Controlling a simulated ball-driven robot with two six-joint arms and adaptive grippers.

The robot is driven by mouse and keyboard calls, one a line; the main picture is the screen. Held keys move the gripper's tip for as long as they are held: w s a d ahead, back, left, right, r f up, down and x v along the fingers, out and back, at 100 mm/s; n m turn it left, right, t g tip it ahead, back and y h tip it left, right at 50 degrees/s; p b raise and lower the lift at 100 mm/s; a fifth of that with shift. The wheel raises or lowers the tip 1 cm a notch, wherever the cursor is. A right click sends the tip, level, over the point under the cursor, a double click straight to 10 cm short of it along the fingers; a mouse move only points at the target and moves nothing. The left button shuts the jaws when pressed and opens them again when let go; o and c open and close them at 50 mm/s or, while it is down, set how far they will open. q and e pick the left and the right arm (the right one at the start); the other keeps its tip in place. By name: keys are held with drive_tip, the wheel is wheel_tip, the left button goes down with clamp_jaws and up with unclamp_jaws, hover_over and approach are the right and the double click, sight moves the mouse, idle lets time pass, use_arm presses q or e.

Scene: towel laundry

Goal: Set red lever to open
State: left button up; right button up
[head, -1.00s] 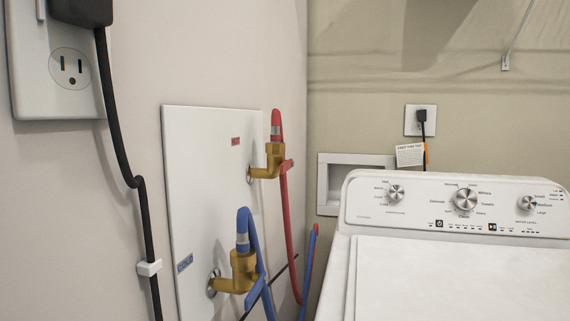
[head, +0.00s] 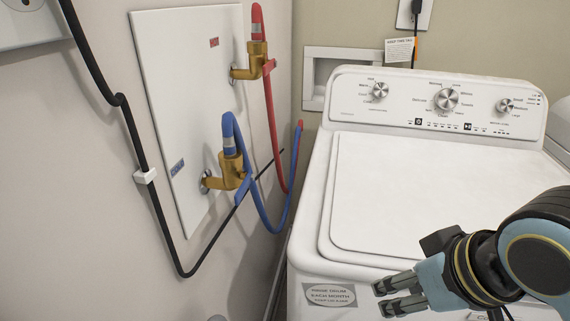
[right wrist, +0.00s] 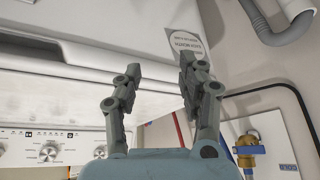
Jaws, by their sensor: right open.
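The red lever (head: 269,67) is on the upper brass valve (head: 256,58), on the white wall panel (head: 180,110) at the left of the head view. It juts out to the right of the valve body, with the red hose (head: 273,130) hanging close by. My right gripper (head: 382,298) is open and empty in front of the washer, low and well to the right of the lever. In the right wrist view its two fingers (right wrist: 160,68) are spread apart with nothing between them. The red lever cannot be made out there. My left gripper is out of view.
The lower brass valve (head: 232,170) has a blue lever (head: 243,189) and blue hose (head: 272,225). The white washer (head: 420,190) fills the right side. A black cord (head: 137,145) runs down the left wall. The space before the panel looks clear.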

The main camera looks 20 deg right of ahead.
drive_tip(key=w+a+r+m+t+y, duration=0.1)
drive_tip(key=w+a+r+m+t, duration=0.1)
drive_tip(key=w+r+m+t, duration=0.3)
drive_tip(key=w+a+r+m+t+y, duration=0.1)
drive_tip(key=w+a+r, duration=0.15)
drive_tip(key=w, duration=0.45)
drive_tip(key=m+t+y, duration=0.1)
drive_tip(key=m+t, duration=0.5)
drive_tip(key=m, duration=0.3)
approach(268, 71)
drive_tip(key=w, duration=0.3)
drive_tip(key=w+a, duration=0.1)
drive_tip(key=w, duration=0.6)
drive_tip(key=shift+w+a+p, duration=0.2)
drive_tip(key=shift+a+p, duration=0.15)
drive_tip(key=shift+a, duration=0.05)
drive_tip(key=shift+f, duration=0.1)
clamp_jaws()
